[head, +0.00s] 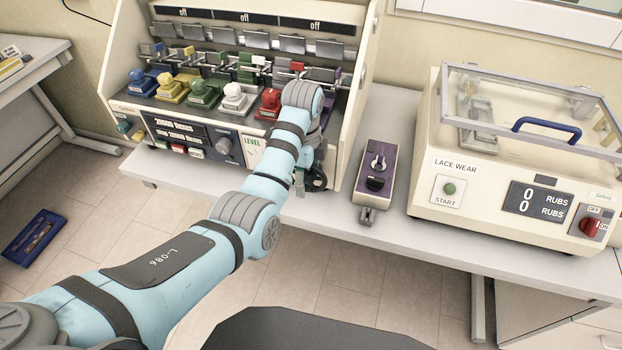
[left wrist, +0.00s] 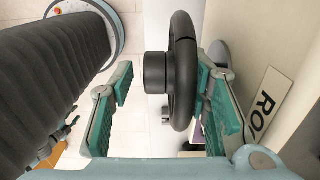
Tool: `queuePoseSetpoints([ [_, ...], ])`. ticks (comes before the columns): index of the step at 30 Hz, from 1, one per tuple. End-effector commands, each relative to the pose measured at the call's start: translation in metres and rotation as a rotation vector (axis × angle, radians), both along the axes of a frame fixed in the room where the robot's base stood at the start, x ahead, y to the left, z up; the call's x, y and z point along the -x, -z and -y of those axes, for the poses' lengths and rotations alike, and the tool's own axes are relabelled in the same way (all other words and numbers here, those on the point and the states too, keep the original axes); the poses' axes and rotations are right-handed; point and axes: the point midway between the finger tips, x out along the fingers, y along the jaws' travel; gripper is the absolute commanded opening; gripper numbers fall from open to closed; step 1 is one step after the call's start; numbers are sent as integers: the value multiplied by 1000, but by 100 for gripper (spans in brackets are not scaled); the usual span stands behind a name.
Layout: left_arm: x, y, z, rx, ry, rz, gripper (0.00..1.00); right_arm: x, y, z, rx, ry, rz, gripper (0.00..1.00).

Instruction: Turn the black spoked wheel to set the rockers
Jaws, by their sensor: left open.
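The black spoked wheel (head: 318,181) is on the front of the cream testing machine, at its lower right, partly hidden behind my left arm. In the left wrist view the wheel (left wrist: 183,75) stands nearly edge-on, with a dark hub (left wrist: 155,72) sticking out to the left. My left gripper (left wrist: 163,105) is open, with green-padded fingers on either side of the wheel. The right finger is close to the rim; I cannot tell if it touches. The left finger is clear of the hub. In the head view the left gripper (head: 303,178) is mostly hidden by its wrist. My right gripper is not seen.
The testing machine (head: 115,90) carries several coloured clamps in a row. A purple-topped device (head: 377,170) lies on the bench right of the wheel. The lace wear tester (head: 460,220) stands further right. A white label reading "RO" (left wrist: 263,105) is beside the wheel.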

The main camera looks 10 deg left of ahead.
Motion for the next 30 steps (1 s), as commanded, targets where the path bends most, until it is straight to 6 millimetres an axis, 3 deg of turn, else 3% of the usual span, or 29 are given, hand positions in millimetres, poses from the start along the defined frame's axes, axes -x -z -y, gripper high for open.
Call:
queuePoseSetpoints([
  [10, 0, 5, -2, 1, -3, 1, 42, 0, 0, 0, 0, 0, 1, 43],
  [18, 1, 6, -2, 1, -3, -2, 2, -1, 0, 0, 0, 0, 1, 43],
  [30, 3, 7, -3, 55, -4, -12, 2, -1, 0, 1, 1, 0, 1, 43],
])
